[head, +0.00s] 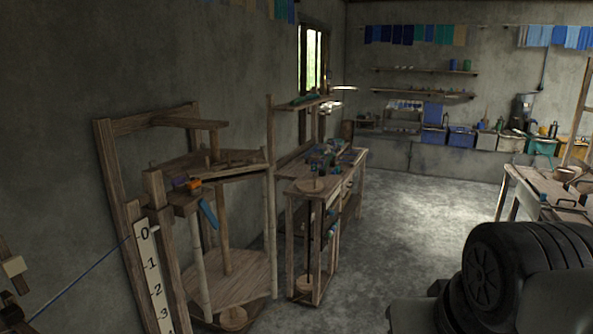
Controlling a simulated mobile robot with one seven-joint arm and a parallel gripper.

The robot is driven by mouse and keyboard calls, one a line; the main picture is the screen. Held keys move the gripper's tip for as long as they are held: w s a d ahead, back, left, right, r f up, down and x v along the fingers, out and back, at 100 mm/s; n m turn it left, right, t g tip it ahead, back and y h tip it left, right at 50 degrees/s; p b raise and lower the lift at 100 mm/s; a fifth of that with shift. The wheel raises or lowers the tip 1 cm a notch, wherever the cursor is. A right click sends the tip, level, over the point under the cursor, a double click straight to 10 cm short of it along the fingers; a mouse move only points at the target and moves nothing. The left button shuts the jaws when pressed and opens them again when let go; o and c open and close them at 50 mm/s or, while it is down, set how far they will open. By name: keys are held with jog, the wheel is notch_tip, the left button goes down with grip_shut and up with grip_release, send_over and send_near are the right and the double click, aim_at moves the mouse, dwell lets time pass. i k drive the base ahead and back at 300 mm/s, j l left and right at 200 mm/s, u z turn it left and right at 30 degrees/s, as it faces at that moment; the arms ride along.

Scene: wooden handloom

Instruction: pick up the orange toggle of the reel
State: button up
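A small orange piece (194,184), which looks like the orange toggle, sits on a dark wooden block at the front of the wooden frame stand (227,272) on the left. A small purple piece (179,183) is just left of it. A blue strip (208,213) hangs tilted below and to the right of it. The pieces are small and dim, so I cannot make out the reel's exact shape or how the toggle is fixed. My gripper is not in view.
A white number board (154,275) leans in front of the stand. A cord (85,268) runs to it from the lower left. A cluttered workbench (322,172) stands behind. Another table (540,190) is at the right. The concrete floor (415,215) between is clear.

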aim_at(195, 183)
jog(key=i+l+z, duration=0.2)
jog(key=i, duration=0.55)
jog(key=i+l+z, duration=0.2)
jog(key=i, duration=0.5)
jog(key=i+u, duration=0.65)
jog(key=u, duration=0.25)
jog(key=i+l+u, duration=0.1)
jog(key=i+u, duration=0.45)
jog(key=u, duration=0.35)
jog(key=i+u, duration=0.1)
jog(key=u, duration=0.3)
jog(key=l+u, duration=0.1)
jog(key=u, duration=0.35)
jog(key=i+l+u, duration=0.1)
jog(key=u, duration=0.3)
